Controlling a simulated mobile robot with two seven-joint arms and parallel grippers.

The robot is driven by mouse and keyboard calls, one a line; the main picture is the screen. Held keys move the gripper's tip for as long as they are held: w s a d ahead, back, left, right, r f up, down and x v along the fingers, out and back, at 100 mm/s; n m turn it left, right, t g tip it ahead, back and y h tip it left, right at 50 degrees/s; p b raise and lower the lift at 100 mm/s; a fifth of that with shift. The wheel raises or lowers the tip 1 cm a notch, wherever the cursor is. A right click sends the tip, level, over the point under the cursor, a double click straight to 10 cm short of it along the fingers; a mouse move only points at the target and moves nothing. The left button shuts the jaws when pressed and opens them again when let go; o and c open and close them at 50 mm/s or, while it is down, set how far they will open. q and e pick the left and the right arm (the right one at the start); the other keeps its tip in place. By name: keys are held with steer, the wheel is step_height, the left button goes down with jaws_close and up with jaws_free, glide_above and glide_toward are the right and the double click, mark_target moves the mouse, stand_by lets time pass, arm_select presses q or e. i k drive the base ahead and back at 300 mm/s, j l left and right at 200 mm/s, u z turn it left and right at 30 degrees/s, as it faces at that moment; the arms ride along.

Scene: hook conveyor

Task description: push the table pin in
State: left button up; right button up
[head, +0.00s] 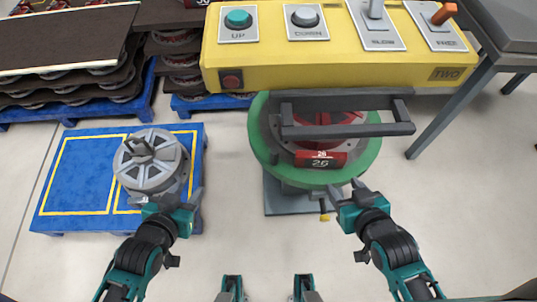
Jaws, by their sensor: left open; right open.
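A small pin with a dark shaft and yellow end (324,216) sticks out below the near edge of the green round table (262,150); I take it as the table pin. How far in it sits cannot be told. My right gripper (346,188) is open and empty, just right of the pin and near the green rim; contact cannot be told. My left gripper (172,201) is open at the near side of a grey round hub part (150,178) on the blue pallet (75,180); its fingers are partly hard to make out.
A yellow control box (330,75) with buttons and levers hangs across the top, hiding part of the table's far side. A grey bracket (345,102) and a red block marked 26 (320,159) sit on the table. Stacked dark trays (65,45) stand upper left.

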mark_target(324, 217)
steer(key=z, duration=0.5)
steer(key=k+l, duration=0.45)
steer(key=l, duration=0.15)
steer(key=k+j+z, duration=0.1)
steer(key=z, duration=1)
